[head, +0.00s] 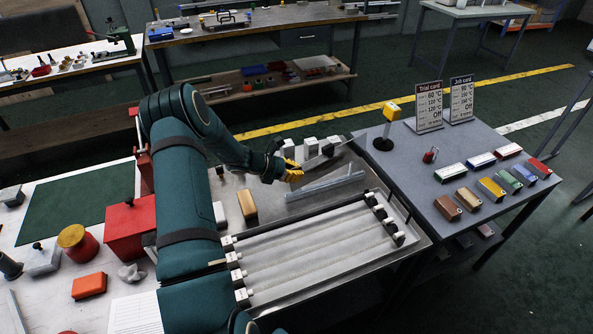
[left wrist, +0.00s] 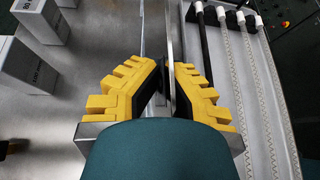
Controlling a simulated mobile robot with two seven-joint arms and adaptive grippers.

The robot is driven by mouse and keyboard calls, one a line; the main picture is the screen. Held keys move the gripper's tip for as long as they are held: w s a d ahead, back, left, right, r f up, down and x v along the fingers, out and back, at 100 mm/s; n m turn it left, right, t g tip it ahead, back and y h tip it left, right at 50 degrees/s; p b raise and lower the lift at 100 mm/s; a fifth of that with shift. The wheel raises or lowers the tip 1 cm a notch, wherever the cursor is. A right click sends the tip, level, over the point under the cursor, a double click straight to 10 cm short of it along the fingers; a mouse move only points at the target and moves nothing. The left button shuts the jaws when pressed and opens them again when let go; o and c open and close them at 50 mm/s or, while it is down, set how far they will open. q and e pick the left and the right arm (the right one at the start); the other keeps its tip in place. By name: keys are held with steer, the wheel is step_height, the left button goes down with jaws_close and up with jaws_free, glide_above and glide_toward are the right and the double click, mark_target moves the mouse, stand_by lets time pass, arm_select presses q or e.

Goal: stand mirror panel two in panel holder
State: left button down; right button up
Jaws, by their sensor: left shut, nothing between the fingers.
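My left gripper (head: 293,172), with yellow fingers, is low over the metal tray table. It also shows in the left wrist view (left wrist: 167,75), its fingers close together and shut. A thin pale panel (head: 318,161) extends right from the fingertips in the head view; its thin edge (left wrist: 169,25) lines up with the finger gap in the left wrist view. I cannot tell whether it touches the fingers. A long light-grey rail-like piece (head: 326,184) lies just in front of the gripper; I cannot tell whether it is the panel holder. My right gripper is not in view.
White rods (head: 315,246) with dark end pieces fill the tray's front. Several white blocks (head: 310,148) stand behind the gripper. A tan block (head: 247,204) and red box (head: 130,226) are at left. A grey side table (head: 480,155) holds cards and coloured blocks.

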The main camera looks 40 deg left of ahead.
arm_select(q)
steer(key=shift+g+p, duration=0.3)
steer(key=shift+p, duration=0.05)
stand_by(0.6)
steer(key=shift+p, duration=0.35)
steer(key=shift+d+g+p, duration=0.2)
steer(key=shift+g+p, duration=1)
steer(key=shift+p, duration=0.5)
steer(key=shift+a, duration=0.1)
steer(key=shift+w+a+y+b, duration=0.3)
steer(key=shift+w+a+y, duration=0.2)
steer(key=shift+a+y, duration=0.45)
steer(key=shift+w+a+r+n+y+b, duration=0.15)
steer(key=shift+a+n+y+b, duration=0.2)
steer(key=shift+y, duration=0.25)
steer(key=shift+w+a+n+y+b, duration=0.2)
steer(key=shift+a+n+y, duration=0.1)
steer(key=shift+y, duration=0.25)
